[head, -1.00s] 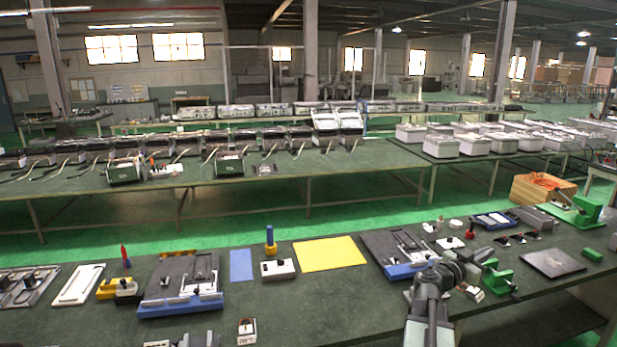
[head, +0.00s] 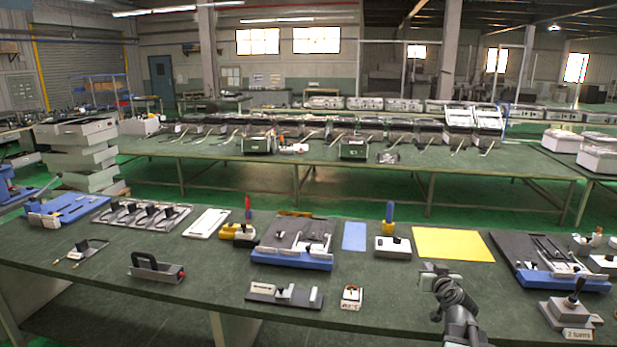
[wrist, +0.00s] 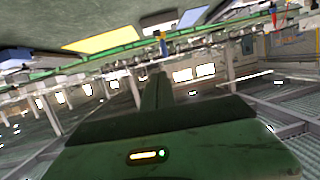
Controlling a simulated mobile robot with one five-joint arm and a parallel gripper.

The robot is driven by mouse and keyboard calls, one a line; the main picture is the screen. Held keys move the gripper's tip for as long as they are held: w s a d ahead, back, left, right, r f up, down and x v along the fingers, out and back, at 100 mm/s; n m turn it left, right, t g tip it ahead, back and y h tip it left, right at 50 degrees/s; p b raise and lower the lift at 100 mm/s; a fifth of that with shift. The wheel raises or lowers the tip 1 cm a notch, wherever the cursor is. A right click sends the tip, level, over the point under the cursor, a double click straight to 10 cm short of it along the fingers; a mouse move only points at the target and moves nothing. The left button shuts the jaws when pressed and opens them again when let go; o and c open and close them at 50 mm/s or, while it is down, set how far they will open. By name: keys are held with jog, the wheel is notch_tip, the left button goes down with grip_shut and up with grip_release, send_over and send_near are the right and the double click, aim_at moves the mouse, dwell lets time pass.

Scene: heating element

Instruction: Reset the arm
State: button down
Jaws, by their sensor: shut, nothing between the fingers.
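My gripper (head: 438,268) shows in the lower right middle of the head view, at the end of my grey arm, over the front part of the green workbench (head: 370,318). It is shut and holds nothing. It appears just in front of the yellow sheet (head: 452,245) and right of the white block with a dark knob (head: 393,247). The fingertips are small, and their height above the bench is hard to judge.
A blue-based fixture (head: 290,260) stands left of my gripper, and another (head: 560,282) stands to the right. A lever block (head: 570,312) stands near the front right. A small white block (head: 351,297) and a grey bracket (head: 284,294) lie left of my arm.

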jog(key=s+a+f+n+g+y+b, duration=0.1)
jog(key=s+a+f+g+y+b, duration=0.2)
jog(key=a+f, duration=0.65)
jog(key=s+a+f+n+g+y+b, duration=0.1)
jog(key=a+f+n+g+y+b, duration=0.2)
jog(key=a+f, duration=0.65)
jog(key=s+a+f+m+g+h+b, duration=0.1)
jog(key=s+a+f+g+h+b, duration=0.15)
jog(key=s+f+g+b, duration=0.35)
jog(key=s+a+f+m+g+h+b, duration=0.1)
jog(key=s+a+f+g+b, duration=0.2)
jog(key=s+f, duration=0.6)
notch_tip(320, 180, up, 13)
jog(key=a+p, duration=0.1)
jog(key=p, duration=1.1)
jog(key=shift+s+p, duration=0.3)
jog(key=shift+s, duration=0.1)
jog(key=shift+a, duration=0.1)
